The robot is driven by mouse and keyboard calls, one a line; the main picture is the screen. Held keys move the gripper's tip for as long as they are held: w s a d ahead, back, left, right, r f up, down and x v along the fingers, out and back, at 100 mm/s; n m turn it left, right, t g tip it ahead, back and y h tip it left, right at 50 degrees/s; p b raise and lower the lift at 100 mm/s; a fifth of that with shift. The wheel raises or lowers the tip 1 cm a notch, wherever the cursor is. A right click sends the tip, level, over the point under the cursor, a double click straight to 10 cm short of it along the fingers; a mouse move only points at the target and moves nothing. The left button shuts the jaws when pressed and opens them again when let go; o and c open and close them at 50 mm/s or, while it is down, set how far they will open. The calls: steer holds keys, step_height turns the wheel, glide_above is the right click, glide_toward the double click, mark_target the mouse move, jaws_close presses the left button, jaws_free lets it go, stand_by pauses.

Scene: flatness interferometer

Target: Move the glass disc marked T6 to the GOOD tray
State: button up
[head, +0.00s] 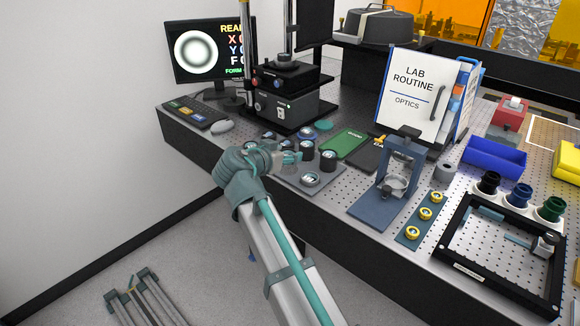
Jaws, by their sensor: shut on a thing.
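My gripper (292,157) is at the front left of the bench, among a cluster of small dark round pieces with pale labelled tops. It is shut on a small piece at its fingertips, mostly hidden by the fingers; I cannot read a mark on it. Nearby are a dark labelled piece (307,150), another (328,160) and a low grey disc-shaped piece (310,179). Their marks are too small to read, so I cannot tell which is T6. The green tray (347,144), with small pale lettering, lies right of the cluster and looks empty.
A dark tray (366,155) with yellow lettering adjoins the green one. A blue stand (400,165) rises to the right, before the white LAB ROUTINE binder (412,95). The black instrument (278,105) stands behind my gripper, near the monitor (207,52).

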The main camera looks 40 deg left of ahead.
steer(key=w+a+f+p, duration=0.1)
steer(key=w+a+f, duration=0.1)
steer(key=w+a, duration=0.25)
steer(key=p, duration=0.2)
glide_above(287, 171)
step_height(287, 171, down, 6)
steer(key=shift+f, duration=0.1)
step_height(287, 171, down, 3)
steer(key=shift+r+p, duration=0.1)
steer(key=shift+p, duration=0.45)
steer(key=shift+f, duration=0.35)
steer(key=shift+f+b, duration=0.2)
steer(key=shift+b, duration=0.1)
steer(key=o, duration=1.2)
steer(key=shift+r, duration=0.15)
